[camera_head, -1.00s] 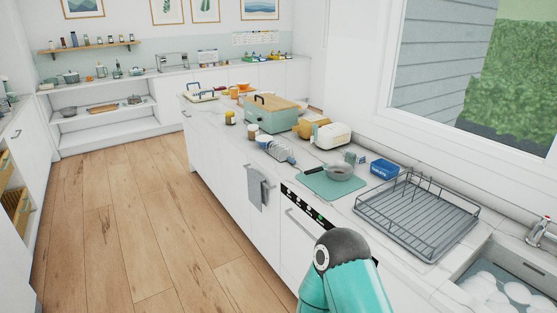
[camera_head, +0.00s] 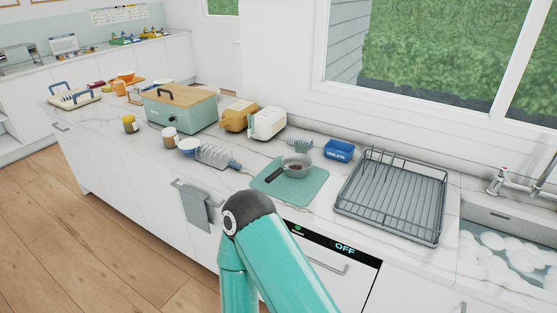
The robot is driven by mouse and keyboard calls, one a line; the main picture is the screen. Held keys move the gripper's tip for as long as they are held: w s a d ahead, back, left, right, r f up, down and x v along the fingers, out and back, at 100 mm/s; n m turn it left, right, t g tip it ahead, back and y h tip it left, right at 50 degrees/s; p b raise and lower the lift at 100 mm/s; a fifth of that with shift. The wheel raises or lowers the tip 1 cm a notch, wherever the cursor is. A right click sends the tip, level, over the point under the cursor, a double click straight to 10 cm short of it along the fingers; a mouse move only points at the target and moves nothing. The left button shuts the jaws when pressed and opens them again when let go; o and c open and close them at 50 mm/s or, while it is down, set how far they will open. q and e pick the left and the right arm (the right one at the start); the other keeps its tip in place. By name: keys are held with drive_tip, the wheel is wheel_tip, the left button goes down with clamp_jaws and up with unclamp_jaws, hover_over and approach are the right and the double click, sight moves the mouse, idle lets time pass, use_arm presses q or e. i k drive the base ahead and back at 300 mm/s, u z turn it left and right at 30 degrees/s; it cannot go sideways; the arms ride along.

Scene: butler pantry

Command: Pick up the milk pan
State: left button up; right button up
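The milk pan (camera_head: 296,164) is a small grey pan with a dark handle pointing to the lower left. It sits upright on a teal mat (camera_head: 309,190) on the marble counter. A teal arm link of mine with a dark joint shows in front of the counter, below the mat and apart from the pan. Neither gripper is in view.
A wire dish rack (camera_head: 392,200) stands right of the mat, with a blue box (camera_head: 339,150) behind. A plate rack (camera_head: 216,155) is to the left. The white toaster (camera_head: 268,123) and teal bread box (camera_head: 180,108) stand farther back. A foamy sink (camera_head: 510,258) is at right.

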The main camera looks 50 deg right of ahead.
sight(294, 165)
drive_tip(key=z, duration=0.6)
drive_tip(key=i, duration=1.25)
drive_tip(key=z, duration=0.95)
drive_tip(key=k, duration=0.65)
drive_tip(key=z, duration=0.15)
drive_tip(key=i, duration=0.65)
drive_tip(key=u, duration=0.05)
